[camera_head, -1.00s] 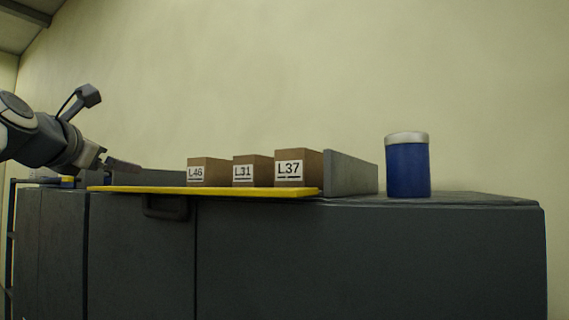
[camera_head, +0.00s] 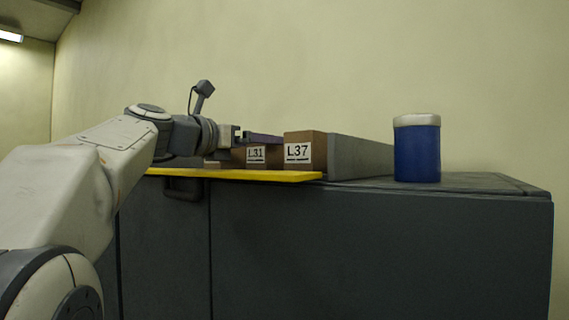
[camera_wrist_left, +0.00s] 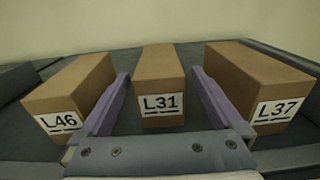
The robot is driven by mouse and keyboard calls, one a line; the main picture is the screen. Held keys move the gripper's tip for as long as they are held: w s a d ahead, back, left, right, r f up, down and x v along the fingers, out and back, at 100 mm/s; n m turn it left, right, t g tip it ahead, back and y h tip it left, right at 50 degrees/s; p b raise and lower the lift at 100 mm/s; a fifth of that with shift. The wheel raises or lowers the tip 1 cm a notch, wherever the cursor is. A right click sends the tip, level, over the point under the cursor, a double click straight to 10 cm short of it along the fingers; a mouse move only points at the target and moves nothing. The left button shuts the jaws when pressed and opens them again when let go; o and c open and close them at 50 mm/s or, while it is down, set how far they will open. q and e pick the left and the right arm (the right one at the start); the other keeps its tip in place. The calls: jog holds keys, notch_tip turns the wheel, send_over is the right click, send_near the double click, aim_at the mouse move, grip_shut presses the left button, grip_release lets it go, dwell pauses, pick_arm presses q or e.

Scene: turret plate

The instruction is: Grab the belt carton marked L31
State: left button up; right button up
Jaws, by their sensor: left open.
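The belt carton marked L31 (camera_head: 257,155) is a brown box with a white label, standing on the cabinet top behind the yellow edge. In the head view my left gripper (camera_head: 255,138) is open and reaches in from the left, partly covering the L31 carton. My right gripper is not in view.
Carton L46 (camera_wrist_left: 70,92) stands left of the fingers and carton L37 (camera_wrist_left: 262,85) stands right; L37 also shows in the head view (camera_head: 304,150). A grey divider (camera_head: 358,157) and a blue canister with a pale lid (camera_head: 417,150) stand farther right. A yellow strip (camera_head: 245,175) edges the front.

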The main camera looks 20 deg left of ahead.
aim_at(279, 148)
pick_arm(q)
jog(key=shift+w+d+f+p, duration=0.15)
jog(key=shift+w+f+p, duration=0.3)
jog(key=shift+w, duration=0.2)
jog(key=p+x, duration=0.3)
jog(key=x, duration=0.2)
jog(key=shift+w+d, duration=0.1)
jog(key=shift+w, duration=0.15)
jog(key=shift+w+d+f, duration=0.1)
jog(key=shift+w, duration=0.2)
grip_shut()
